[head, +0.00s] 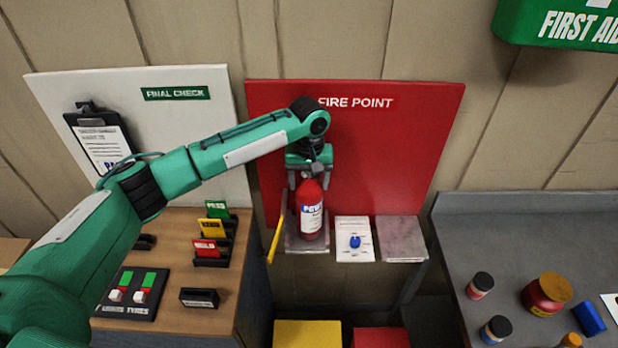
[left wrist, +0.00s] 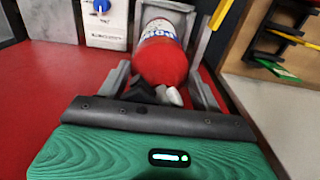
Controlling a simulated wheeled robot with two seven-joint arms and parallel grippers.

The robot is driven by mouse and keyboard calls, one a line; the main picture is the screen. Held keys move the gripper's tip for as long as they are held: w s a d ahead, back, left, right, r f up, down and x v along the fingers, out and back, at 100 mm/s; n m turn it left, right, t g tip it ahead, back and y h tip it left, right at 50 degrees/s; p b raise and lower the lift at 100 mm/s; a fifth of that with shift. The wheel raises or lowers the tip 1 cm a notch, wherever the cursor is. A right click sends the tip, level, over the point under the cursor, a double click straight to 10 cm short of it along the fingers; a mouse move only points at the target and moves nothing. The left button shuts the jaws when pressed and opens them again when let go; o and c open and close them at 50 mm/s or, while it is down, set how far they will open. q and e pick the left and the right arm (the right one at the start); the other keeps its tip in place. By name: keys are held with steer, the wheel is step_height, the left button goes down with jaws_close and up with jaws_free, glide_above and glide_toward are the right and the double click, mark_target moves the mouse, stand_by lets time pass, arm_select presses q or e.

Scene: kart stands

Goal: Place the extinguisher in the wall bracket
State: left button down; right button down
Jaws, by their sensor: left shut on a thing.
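The red extinguisher (head: 310,208) with its white label is upright in front of the red fire point board. My left gripper (head: 309,172) is shut on its top from above. In the left wrist view, the extinguisher (left wrist: 163,58) lies between the fingers of my gripper (left wrist: 163,82). The grey wall bracket (head: 293,243) is around and under the extinguisher's lower part, with a yellow strap (head: 275,235) hanging open at its left. The bracket also shows in the left wrist view (left wrist: 190,16). I cannot tell whether the base touches the bracket floor. My right gripper is out of view.
A white panel with a blue knob (head: 355,242) and an empty grey shelf (head: 401,238) are right of the bracket. A wooden cabinet with coloured card holders (head: 208,248) is at left. A grey bench (head: 520,225) with jars is at right.

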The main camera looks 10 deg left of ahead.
arm_select(q)
steer(key=shift+c, duration=1.3)
jaws_free()
steer(key=shift+r+b, duration=0.35)
steer(key=shift+r, duration=0.05)
step_height(320, 180, up, 10)
steer(key=b, duration=0.3)
steer(key=shift+r+b, duration=0.25)
steer(key=shift+b, duration=0.15)
steer(key=shift+r, duration=0.4)
